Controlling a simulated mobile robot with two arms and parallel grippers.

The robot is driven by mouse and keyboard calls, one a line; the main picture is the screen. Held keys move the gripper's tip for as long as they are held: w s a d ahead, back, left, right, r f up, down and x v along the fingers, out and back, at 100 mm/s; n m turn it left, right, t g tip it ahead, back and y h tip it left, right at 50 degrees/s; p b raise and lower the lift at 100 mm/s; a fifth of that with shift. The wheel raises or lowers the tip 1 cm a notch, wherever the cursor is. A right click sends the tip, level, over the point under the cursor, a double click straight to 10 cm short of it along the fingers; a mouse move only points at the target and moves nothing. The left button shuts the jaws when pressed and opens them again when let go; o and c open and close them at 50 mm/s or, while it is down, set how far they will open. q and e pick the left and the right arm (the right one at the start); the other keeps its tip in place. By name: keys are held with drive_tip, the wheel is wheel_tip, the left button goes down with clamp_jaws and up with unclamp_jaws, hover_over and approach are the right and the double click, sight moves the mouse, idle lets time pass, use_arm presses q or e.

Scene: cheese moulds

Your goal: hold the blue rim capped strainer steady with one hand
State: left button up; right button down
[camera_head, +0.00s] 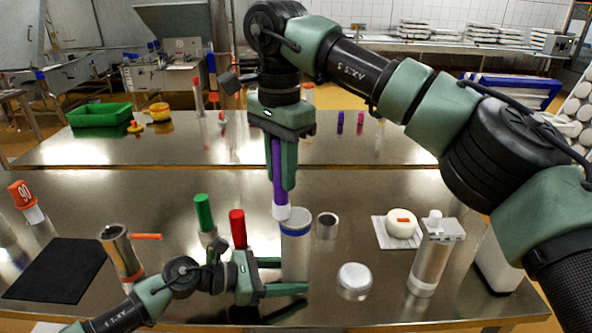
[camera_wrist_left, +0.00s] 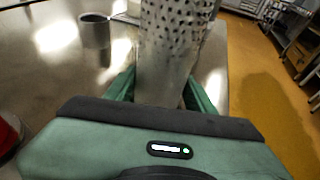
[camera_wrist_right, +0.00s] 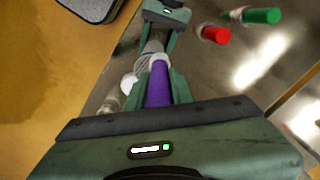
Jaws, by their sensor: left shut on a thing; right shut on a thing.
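The blue rim strainer (camera_head: 295,248) is a tall pale cylinder standing upright near the front of the table. Its perforated wall fills the upper middle of the left wrist view (camera_wrist_left: 175,45). My left gripper (camera_head: 290,276) is shut around its lower part, one finger on each side. My right gripper (camera_head: 282,180) points down above it, shut on a purple-handled tool (camera_head: 278,165) with a white lower end. That end is at the strainer's top edge; I cannot tell whether it touches. In the right wrist view the purple handle (camera_wrist_right: 159,85) lies between the fingers.
Red-capped (camera_head: 238,228) and green-capped (camera_head: 204,212) pieces stand left of the strainer. A metal ring (camera_head: 327,226), a round metal piece (camera_head: 354,280), a white cheese (camera_head: 402,224) and a clear cylinder (camera_head: 430,265) are to the right. A black mat (camera_head: 58,270) lies left.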

sight(276, 139)
drive_tip(key=shift+a+r, duration=0.15)
drive_tip(key=shift+a, duration=0.2)
drive_tip(key=shift+r, duration=3.9)
use_arm(q)
drive_tip(key=o, duration=1.1)
drive_tip(key=v, duration=1.2)
drive_tip(key=shift+s, duration=0.1)
use_arm(e)
drive_tip(key=shift+f, duration=0.1)
